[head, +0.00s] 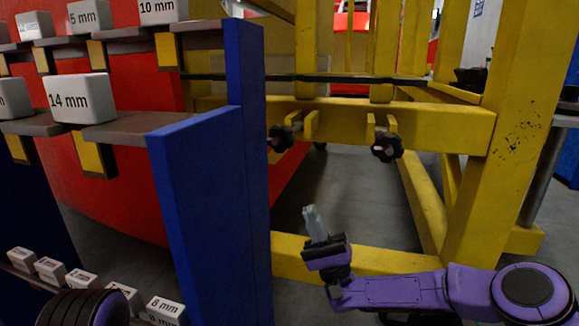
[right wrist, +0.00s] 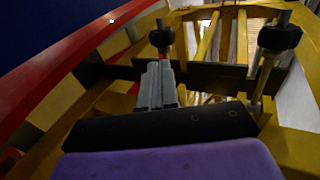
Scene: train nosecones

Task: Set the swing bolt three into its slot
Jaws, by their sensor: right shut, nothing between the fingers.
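Two swing bolts with black knobs show on the yellow frame in the head view, a left one (head: 281,137) and a right one (head: 386,147). I cannot tell which is number three. Paired yellow plates (head: 311,125) stand beside the left knob, and another pair (head: 382,124) is by the right knob. My right gripper (head: 313,222) is shut and empty, below and apart from both knobs. In the right wrist view its closed fingers (right wrist: 158,85) point toward the left knob (right wrist: 162,37); the right bolt (right wrist: 279,36) shows its shaft. My left gripper is out of view.
A blue upright panel (head: 210,190) stands left of my right gripper. Shelves with white labelled blocks (head: 80,98) are farther left. A thick yellow post (head: 500,140) rises at right, and a lower yellow beam (head: 375,261) runs behind my right arm. Space between the beams is open.

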